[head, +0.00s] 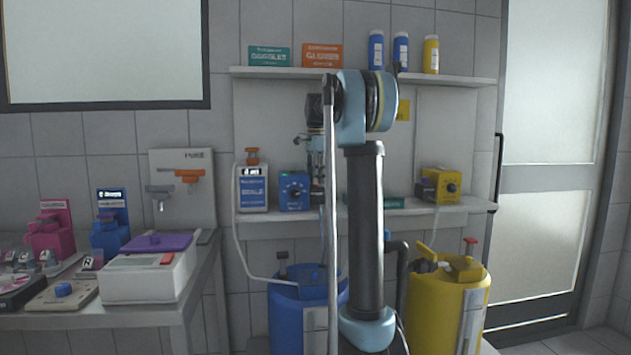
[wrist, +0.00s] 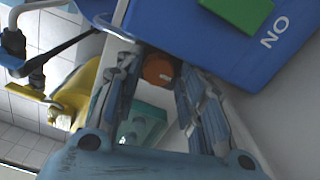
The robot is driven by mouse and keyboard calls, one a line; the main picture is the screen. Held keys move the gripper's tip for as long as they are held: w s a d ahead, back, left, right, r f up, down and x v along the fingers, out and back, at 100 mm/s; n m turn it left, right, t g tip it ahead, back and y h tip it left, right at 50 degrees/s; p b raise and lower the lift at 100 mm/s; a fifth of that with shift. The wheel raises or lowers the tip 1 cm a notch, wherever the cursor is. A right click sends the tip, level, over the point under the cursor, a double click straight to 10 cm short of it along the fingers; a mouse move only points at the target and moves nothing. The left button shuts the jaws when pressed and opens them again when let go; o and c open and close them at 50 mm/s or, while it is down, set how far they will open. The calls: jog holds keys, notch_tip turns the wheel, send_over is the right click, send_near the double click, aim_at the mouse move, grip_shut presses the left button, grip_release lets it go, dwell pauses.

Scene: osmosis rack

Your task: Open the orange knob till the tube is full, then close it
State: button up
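In the wrist view an orange round part (wrist: 158,68), which looks like the orange knob, sits between the fingertips of my gripper (wrist: 161,80). The fingers are spread on either side of it, and I cannot tell whether they touch it. In the head view my gripper (head: 316,145) is partly hidden behind my arm, in front of the rack's back panel. Other orange parts show there: an orange cap (head: 252,157) on a white and blue unit and an orange lever (head: 188,175) on a wall tap. I cannot make out the tube or its level.
A blue box (wrist: 225,35) with a green patch lies close beside my fingers in the wrist view. In the head view a blue dial box (head: 294,190) and a yellow dial box (head: 440,186) stand on the lower shelf. A blue drum (head: 285,320) and yellow drum (head: 440,310) stand below.

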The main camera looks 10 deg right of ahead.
jog(key=shift+w+r, duration=0.1)
jog(key=shift+r, duration=3.4)
